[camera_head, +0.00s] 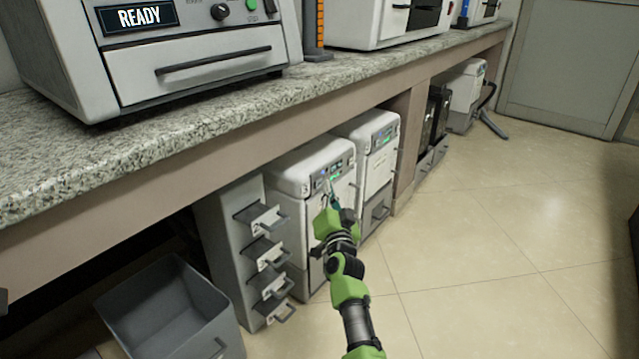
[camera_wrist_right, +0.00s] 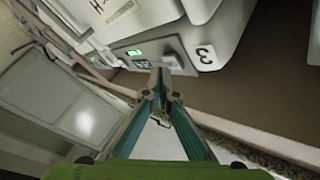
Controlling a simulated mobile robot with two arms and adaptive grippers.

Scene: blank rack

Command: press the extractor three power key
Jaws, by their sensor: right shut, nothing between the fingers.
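A white extractor with a label 3 (camera_wrist_right: 205,54) shows upside down in the right wrist view. Its control panel (camera_wrist_right: 141,52) has green lit displays beside a grey part. I cannot make out which key is the power key. In the head view the nearer white extractor (camera_head: 288,178) stands under the counter, its panel (camera_head: 322,178) near the top front. My right gripper (camera_head: 331,187) is shut and empty, its tips right at this panel. In the wrist view its tips (camera_wrist_right: 163,70) overlap the panel's lower edge; contact cannot be told.
A second white extractor (camera_head: 374,137) stands just beyond. A grey drawer unit (camera_head: 222,227) with protruding handles and an open grey bin (camera_head: 165,300) are at left. The counter (camera_head: 160,135) overhangs the machines. The tiled floor (camera_head: 490,235) at right is clear.

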